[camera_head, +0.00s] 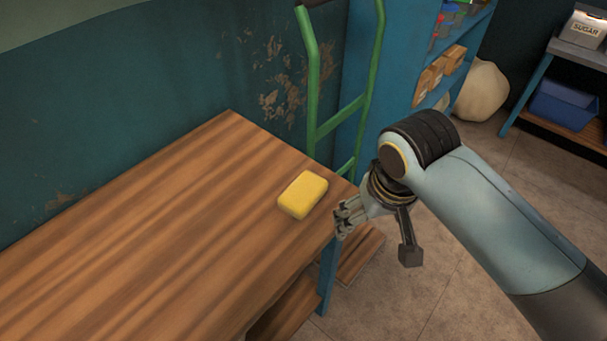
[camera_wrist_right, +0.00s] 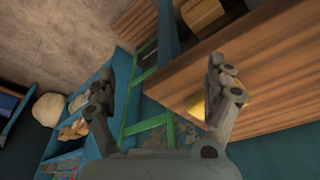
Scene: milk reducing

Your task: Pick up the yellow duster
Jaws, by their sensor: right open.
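The yellow duster (camera_head: 302,194) is a small block lying flat on the wooden table (camera_head: 150,240), near its far right corner. In the right wrist view the duster (camera_wrist_right: 196,106) shows partly, hidden behind one finger. My right gripper (camera_head: 345,215) is just past the table's right edge, to the right of the duster and apart from it. In the right wrist view my right gripper (camera_wrist_right: 158,90) has its fingers spread wide with nothing between them. My left gripper is in neither view.
A green metal frame (camera_head: 312,90) stands upright behind the table's right end, close to the duster. Beyond it is a blue shelf (camera_head: 385,70) with boxes. A pale sack (camera_head: 482,92) sits on the floor. The tabletop left of the duster is clear.

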